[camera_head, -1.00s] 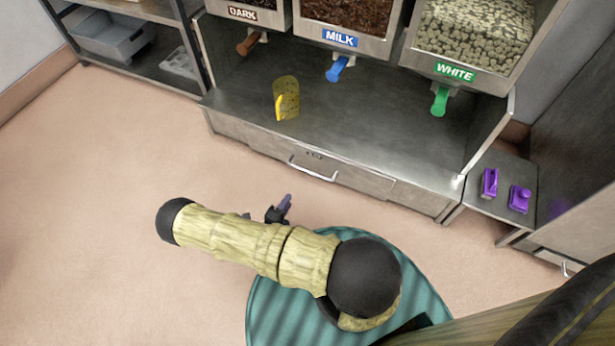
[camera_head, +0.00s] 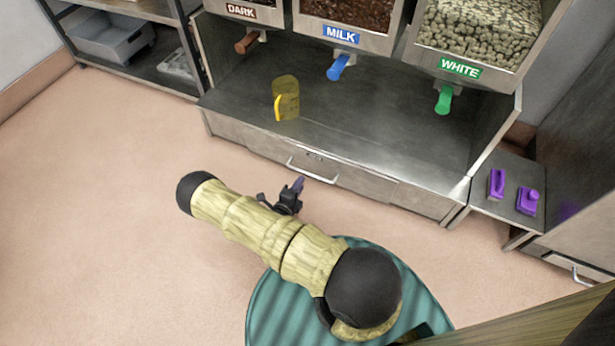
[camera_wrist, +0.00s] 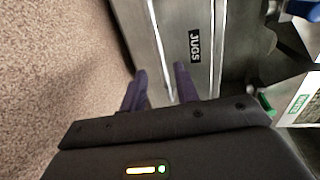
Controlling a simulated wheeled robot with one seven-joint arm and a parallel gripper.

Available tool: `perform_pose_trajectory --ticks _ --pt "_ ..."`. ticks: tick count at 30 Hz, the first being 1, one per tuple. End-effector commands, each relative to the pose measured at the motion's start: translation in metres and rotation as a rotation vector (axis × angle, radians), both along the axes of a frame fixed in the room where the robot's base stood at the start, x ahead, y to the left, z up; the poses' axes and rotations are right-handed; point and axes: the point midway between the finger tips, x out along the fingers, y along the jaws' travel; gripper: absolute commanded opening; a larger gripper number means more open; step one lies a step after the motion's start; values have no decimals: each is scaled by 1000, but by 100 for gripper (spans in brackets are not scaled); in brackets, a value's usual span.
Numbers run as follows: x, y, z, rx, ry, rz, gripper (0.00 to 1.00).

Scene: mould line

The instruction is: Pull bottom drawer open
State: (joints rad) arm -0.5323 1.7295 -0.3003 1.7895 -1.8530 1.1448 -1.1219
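The bottom drawer is a wide grey metal front (camera_head: 262,142) under the counter, shut, with a silver bar handle (camera_head: 312,171). In the wrist view a JUGS label (camera_wrist: 194,46) is on its front beside the silver bar (camera_wrist: 157,40). My gripper (camera_head: 297,186) is just in front of and below the handle in the head view. In the wrist view my gripper (camera_wrist: 160,80) shows two dark purple fingers spread apart. The bar runs toward the gap between them; whether it lies between the fingertips I cannot tell. Nothing is gripped.
A yellow jug (camera_head: 286,98) stands on the counter (camera_head: 370,135) below the dark, milk and white dispensers. A low side shelf (camera_head: 510,205) with purple items is at right. Shelving (camera_head: 150,75) is at back left. The floor before the drawer is clear.

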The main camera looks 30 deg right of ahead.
Motion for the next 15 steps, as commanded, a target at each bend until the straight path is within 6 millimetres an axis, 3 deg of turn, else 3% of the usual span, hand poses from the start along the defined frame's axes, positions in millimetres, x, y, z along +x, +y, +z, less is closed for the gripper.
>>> perform_pose_trajectory --ticks 8,15 --pt "29 -39 -14 0 -2 -4 31" --pt "44 -56 -16 0 -1 -1 31"
